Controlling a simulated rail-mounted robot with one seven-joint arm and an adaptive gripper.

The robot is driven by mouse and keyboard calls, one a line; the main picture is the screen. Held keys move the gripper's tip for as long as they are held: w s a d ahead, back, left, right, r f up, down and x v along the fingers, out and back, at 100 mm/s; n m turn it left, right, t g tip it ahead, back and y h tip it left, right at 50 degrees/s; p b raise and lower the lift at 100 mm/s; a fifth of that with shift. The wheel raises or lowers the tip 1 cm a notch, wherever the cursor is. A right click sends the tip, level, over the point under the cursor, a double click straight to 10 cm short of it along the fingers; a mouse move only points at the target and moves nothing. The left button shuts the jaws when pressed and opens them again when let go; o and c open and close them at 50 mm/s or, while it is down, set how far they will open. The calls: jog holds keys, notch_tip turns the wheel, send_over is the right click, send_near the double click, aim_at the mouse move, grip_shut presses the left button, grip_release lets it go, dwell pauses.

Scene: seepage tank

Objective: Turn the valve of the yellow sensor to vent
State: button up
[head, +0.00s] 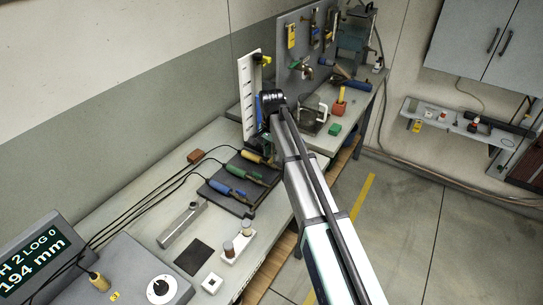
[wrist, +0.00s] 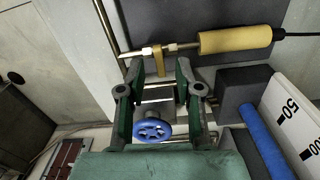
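The yellow sensor (wrist: 236,40) lies across the top of the wrist view, its cable leaving to the right. It also shows in the head view (head: 250,156), at the far end of the dark sensor board (head: 234,201). At its left end is a metal fitting (wrist: 150,51). A short yellow tab (wrist: 158,63), apparently the valve lever, hangs from this fitting. My gripper (wrist: 157,72) is open, with its green fingers on either side of the tab. Whether either finger touches it I cannot tell. In the head view my arm partly hides the gripper.
A blue handwheel (wrist: 152,130) shows between the finger bases in the wrist view. A white scale (wrist: 294,100) and a blue cylinder (wrist: 264,138) stand to the right. The green sensor (head: 240,172) and blue sensor (head: 228,189) lie beside the yellow one, with black cables leading left.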

notch_tip(320, 180, up, 10)
jog(key=shift+r, duration=0.2)
jog(key=shift+r, duration=0.15)
